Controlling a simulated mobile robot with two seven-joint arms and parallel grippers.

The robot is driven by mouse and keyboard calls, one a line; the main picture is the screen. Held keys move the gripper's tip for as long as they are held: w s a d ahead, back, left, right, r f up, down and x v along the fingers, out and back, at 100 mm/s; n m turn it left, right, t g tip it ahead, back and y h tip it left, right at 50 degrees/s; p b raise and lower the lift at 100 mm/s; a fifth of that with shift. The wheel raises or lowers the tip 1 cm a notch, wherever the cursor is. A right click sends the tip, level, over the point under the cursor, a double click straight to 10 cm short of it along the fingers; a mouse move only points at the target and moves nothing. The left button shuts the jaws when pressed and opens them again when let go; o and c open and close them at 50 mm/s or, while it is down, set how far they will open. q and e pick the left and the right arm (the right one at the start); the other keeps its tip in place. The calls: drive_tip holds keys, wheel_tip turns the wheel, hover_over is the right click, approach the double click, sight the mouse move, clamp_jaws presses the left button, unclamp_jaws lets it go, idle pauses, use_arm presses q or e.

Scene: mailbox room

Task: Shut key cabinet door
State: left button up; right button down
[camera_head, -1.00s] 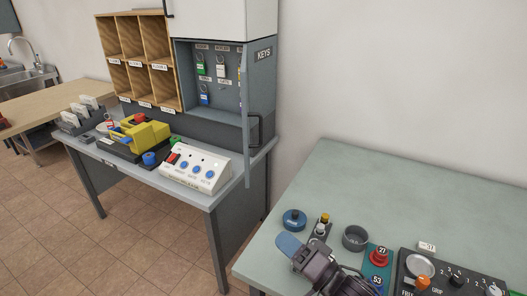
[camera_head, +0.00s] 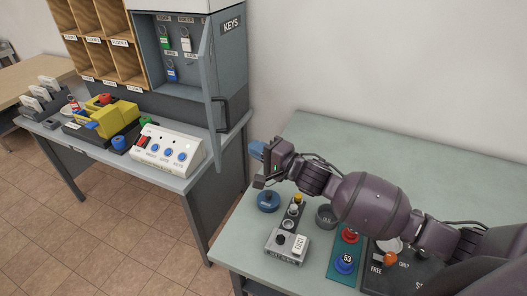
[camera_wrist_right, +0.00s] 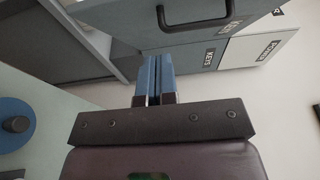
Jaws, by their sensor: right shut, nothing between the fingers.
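The grey key cabinet (camera_head: 171,62) stands on the far desk against the wall, with several key tags on hooks inside. Its door (camera_head: 228,75), labelled KEYS, is open and stands out toward me at its right side. A dark bar handle (camera_head: 221,114) is on the door's outer face. In the right wrist view the door (camera_wrist_right: 180,22) and its handle (camera_wrist_right: 193,18) are just ahead of the fingers. My right gripper (camera_head: 257,150) has its blue fingers shut and empty, to the right of and below the handle, apart from it. My left gripper is not in view.
A green table (camera_head: 225,242) in front holds a blue knob (camera_head: 268,201), a grey cup (camera_head: 326,216) and control boxes. The far desk holds a white button panel (camera_head: 166,150), a yellow device (camera_head: 108,118) and a wooden pigeonhole rack (camera_head: 97,40). The wall right of the cabinet is bare.

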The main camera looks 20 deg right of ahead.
drive_tip(key=w+a, duration=0.5)
drive_tip(key=a, duration=0.1)
drive_tip(key=shift+w+a, duration=0.35)
drive_tip(key=shift+w, duration=0.05)
drive_tip(key=shift+a, duration=0.1)
